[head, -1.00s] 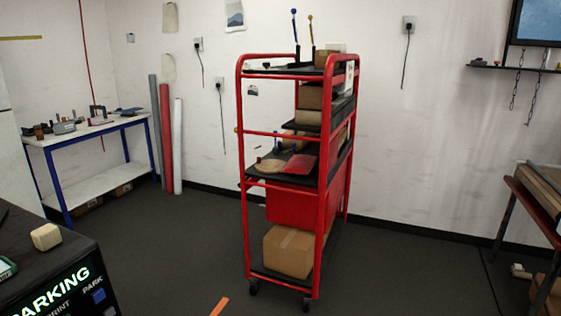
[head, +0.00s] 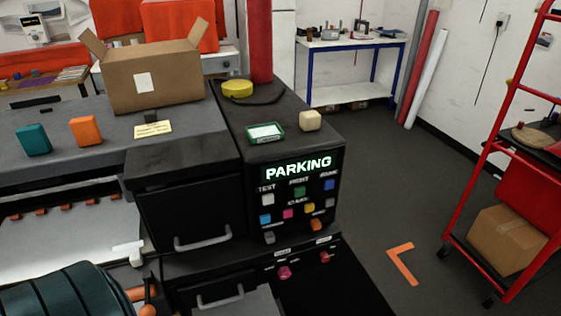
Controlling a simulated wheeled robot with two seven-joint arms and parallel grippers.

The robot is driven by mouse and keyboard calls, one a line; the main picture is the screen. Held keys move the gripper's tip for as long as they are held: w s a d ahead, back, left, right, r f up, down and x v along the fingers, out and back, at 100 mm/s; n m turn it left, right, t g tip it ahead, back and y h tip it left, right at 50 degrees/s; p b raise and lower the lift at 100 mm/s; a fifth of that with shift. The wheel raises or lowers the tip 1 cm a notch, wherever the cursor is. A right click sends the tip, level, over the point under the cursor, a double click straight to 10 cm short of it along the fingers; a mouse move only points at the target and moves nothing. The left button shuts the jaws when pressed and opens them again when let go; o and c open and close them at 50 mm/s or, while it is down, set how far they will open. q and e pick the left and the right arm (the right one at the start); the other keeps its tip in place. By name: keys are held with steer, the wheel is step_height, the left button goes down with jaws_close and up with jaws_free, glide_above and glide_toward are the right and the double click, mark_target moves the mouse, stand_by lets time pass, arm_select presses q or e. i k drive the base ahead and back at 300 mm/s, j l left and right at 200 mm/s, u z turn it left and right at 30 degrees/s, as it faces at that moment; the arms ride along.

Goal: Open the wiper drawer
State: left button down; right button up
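A black machine has a front drawer (head: 190,210) with a grey bar handle (head: 203,239); it looks shut. A second, lower front (head: 210,285) with a similar handle (head: 220,300) is partly cut off by the bottom edge. I can read no label telling which is the wiper drawer. To the right, a control panel (head: 297,200) shows a lit PARKING sign and several coloured buttons. Neither of my grippers is in view.
An open cardboard box (head: 155,80), a teal block (head: 33,140) and an orange block (head: 86,131) sit on the machine top. A dark teal roll (head: 70,295) is at lower left.

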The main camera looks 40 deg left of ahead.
mark_target(205, 293)
steer(key=u, duration=1.05)
